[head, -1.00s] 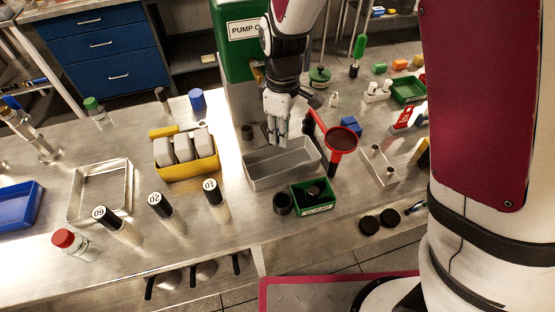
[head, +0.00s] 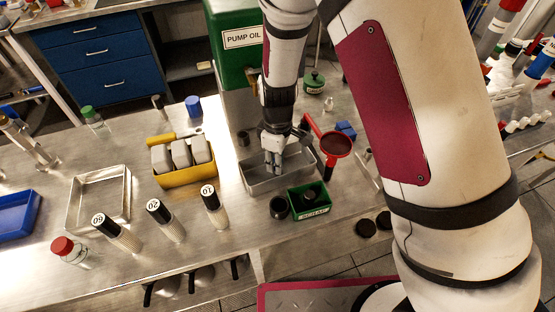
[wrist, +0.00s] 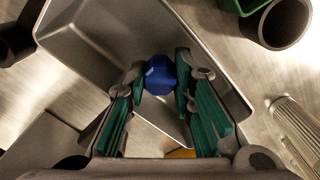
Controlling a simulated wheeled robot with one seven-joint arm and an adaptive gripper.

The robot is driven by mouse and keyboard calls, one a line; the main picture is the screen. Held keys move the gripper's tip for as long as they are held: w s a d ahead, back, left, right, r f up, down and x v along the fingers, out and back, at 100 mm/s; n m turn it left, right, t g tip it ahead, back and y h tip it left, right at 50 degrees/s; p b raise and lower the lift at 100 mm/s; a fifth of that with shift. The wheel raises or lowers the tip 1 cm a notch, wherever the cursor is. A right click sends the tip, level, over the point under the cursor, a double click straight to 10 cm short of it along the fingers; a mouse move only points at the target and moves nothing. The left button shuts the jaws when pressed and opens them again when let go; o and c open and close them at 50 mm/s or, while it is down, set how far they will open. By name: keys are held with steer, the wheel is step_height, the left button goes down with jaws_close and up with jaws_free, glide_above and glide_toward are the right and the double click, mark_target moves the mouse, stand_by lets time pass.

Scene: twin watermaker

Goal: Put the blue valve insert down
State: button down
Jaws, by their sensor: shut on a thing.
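The blue valve insert (wrist: 160,76) is a small faceted blue piece between my fingertips in the wrist view. My gripper (wrist: 159,88) is shut on it, with a green-padded finger on each side. In the head view my gripper (head: 274,166) points down into the grey tray (head: 253,184), near its left part. The tray's walls and floor also show around the insert in the wrist view (wrist: 85,65). The insert is hidden behind the fingers in the head view. I cannot tell whether it touches the tray floor.
A green scrap bin (head: 309,214) and a dark cup (head: 279,207) stand in front of the tray. A yellow bin (head: 184,178) with grey blocks stands left. A green pump oil unit (head: 234,40) rises behind.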

steer(key=shift+f, duration=0.1)
steer(key=c, duration=1.7)
jaws_free()
steer(key=shift+o, duration=0.2)
step_height(320, 180, up, 12)
steer(key=b, duration=0.1)
steer(key=shift+r, duration=0.2)
steer(key=s+d+r+m+t, duration=0.1)
steer(key=s+d+r+m, duration=0.15)
steer(key=r, duration=0.25)
steer(key=s+d+r+m+t+y, duration=0.1)
steer(key=s+d+r+m, duration=0.1)
steer(key=d+r, duration=0.25)
steer(key=s+d+r+m+t, duration=0.1)
steer(key=s+d+r+m, duration=0.15)
steer(key=r, duration=0.35)
steer(key=s+d+r+m+t, duration=0.1)
steer(key=s+d+r+m, duration=0.1)
steer(key=s, duration=0.4)
steer(key=s+d+r+m+t+h, duration=0.1)
steer(key=s+d+r+m, duration=0.2)
steer(key=s+d+m, duration=0.1)
steer(key=shift+s+d, duration=0.85)
steer(key=shift+s, duration=0.2)
